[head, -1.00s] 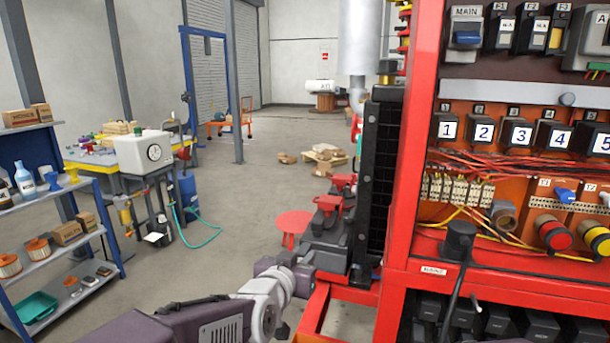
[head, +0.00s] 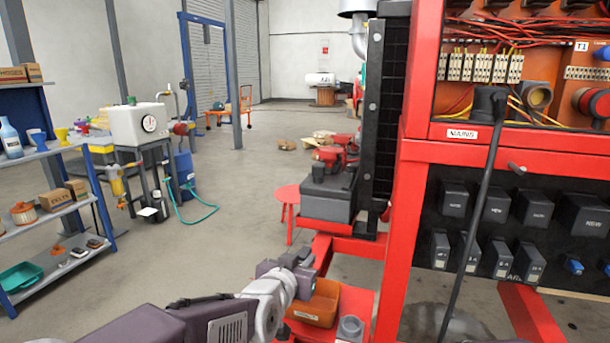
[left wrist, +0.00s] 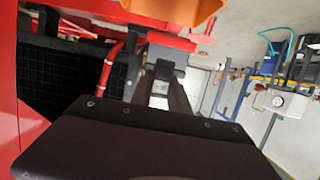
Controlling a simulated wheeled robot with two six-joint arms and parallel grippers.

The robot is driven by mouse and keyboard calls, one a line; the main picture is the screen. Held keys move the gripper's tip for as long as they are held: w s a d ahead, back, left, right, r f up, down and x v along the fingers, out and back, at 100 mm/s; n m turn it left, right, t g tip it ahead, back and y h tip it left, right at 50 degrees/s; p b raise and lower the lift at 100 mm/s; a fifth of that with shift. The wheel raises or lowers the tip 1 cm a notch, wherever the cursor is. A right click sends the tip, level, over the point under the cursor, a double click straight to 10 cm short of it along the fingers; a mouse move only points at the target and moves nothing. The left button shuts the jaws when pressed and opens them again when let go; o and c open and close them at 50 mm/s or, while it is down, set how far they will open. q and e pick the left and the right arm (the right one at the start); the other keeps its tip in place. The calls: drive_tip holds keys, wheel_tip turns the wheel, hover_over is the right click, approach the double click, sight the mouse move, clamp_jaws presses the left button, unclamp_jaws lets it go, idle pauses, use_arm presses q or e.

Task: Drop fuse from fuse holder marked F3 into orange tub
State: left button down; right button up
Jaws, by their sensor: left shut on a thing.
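The orange tub (head: 316,309) sits low on a red ledge of the skid, right beside and partly behind my left gripper (head: 297,272) in the head view. An orange curved surface, likely the tub (left wrist: 170,10), fills the top edge of the left wrist view. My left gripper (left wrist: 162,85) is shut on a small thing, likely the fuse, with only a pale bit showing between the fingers. It appears outside the tub; the exact height over it is unclear. Fuse holder F3 is out of the head view. My right gripper is not in view.
The red skid frame (head: 410,190) stands close on the right, with a black cable (head: 468,220) hanging in front. A shelf (head: 60,215) is at left; the floor between is open.

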use_arm(q)
wheel_tip(320, 180, down, 6)
drive_tip(key=b, duration=0.5)
drive_tip(key=shift+r, duration=0.1)
drive_tip(key=c, duration=1.2)
unclamp_jaws()
drive_tip(key=shift+o, duration=0.2)
drive_tip(key=p+v, duration=0.4)
drive_tip(key=v, duration=0.5)
